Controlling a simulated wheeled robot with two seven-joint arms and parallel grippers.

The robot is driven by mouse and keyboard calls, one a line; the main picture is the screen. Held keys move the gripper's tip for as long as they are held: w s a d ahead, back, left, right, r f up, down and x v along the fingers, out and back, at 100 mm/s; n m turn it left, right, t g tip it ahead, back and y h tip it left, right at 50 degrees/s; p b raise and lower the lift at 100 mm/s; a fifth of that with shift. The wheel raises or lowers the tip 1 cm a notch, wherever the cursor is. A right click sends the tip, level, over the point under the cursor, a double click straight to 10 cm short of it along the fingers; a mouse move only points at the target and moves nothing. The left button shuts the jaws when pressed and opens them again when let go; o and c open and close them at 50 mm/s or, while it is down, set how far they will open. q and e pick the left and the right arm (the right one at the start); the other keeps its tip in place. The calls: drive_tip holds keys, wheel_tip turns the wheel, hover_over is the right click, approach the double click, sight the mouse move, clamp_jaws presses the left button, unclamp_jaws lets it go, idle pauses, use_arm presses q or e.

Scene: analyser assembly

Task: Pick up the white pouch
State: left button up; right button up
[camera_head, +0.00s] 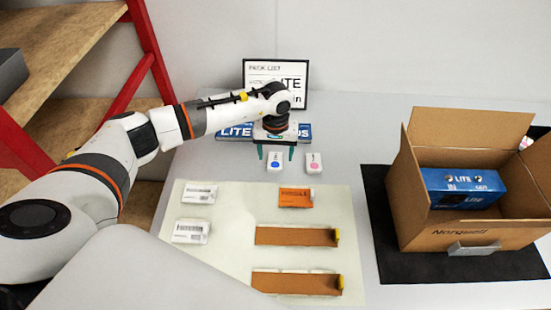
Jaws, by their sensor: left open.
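Two flat white packets with dark printed labels lie on the pale mat's left side, an upper white pouch (199,194) and a lower white pouch (191,232). I cannot tell which one the task means. My left gripper (276,153) is at the back of the table, pointing down, with its two dark fingers apart. It is beyond and to the right of both pouches, touching neither. A small white box with a blue dot (274,163) stands just below the fingers in the picture. No held thing shows between them. My right gripper does not show.
A white box with a pink dot (313,163) stands nearby. The mat (235,225) also bears an orange packet (296,198) and two brown trays (295,236) (297,283). An open carton (455,236) holding a blue box (463,190) stands on a black mat (395,262). A framed sign (280,70) stands behind.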

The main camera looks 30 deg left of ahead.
sight(276, 160)
use_arm(q)
drive_tip(key=shift+f, duration=1.15)
drive_tip(key=c, duration=1.1)
